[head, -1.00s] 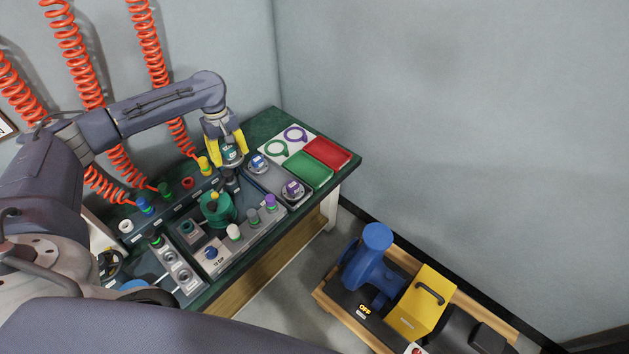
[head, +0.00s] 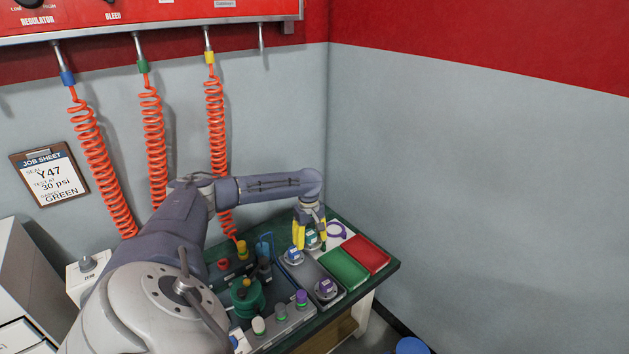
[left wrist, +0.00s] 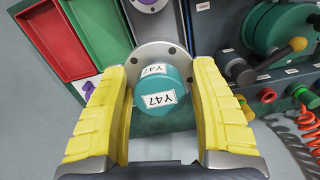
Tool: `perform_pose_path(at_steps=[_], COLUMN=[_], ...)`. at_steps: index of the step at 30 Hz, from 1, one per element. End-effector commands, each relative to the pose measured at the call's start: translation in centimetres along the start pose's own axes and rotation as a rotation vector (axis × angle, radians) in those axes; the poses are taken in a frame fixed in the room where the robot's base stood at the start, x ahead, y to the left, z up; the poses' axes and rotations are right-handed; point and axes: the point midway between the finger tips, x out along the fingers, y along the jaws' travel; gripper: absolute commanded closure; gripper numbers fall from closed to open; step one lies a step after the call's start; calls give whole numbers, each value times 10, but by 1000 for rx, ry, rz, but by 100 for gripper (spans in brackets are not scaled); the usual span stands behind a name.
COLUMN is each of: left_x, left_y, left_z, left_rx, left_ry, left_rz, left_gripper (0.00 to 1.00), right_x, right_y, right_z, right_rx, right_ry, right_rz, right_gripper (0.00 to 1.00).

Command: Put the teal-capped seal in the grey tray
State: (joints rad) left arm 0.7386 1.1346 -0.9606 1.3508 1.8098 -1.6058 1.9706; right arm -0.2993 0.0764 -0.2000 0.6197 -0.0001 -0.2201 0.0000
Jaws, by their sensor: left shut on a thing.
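My left gripper (head: 311,242) points down at the far end of the bench, its yellow fingers shut on the teal-capped seal (head: 312,238). In the left wrist view the seal (left wrist: 165,88) sits between the fingers, with a round teal cap, Y47 labels and a metal flange. The grey tray (head: 312,272) lies just nearer than the gripper. It holds a blue-capped seal (head: 293,255) and a purple-capped seal (head: 325,288). I cannot tell how high the held seal is above the bench. My right gripper is out of view.
A green tray (head: 343,268) and a red tray (head: 366,254) lie right of the grey tray. A white card with a purple ring (head: 338,230) is partly hidden by the gripper. A teal test fixture (head: 247,297) and coiled orange hoses (head: 215,150) stand to the left.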

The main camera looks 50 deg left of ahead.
Motion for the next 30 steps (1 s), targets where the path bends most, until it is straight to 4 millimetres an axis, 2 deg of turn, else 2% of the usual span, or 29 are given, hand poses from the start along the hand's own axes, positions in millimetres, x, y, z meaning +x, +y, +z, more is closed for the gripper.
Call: perform_pose_path(at_steps=[1, 9, 15, 26, 30], left_x=[12, 70, 104, 127, 143], left_y=[0, 0, 0, 1, 1], left_z=[0, -2, -4, -5, -5], left_rx=[-2, -1, -2, 1, 0], left_ry=[-1, -1, 0, 1, 0], left_rz=[-1, -1, 0, 1, 0], left_gripper=[84, 84, 84, 84, 84], right_x=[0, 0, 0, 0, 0], right_y=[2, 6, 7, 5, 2], right_z=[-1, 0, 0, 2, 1], right_rx=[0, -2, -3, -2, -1], right_ry=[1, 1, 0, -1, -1], right_rz=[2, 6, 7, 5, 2], right_gripper=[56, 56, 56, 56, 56])
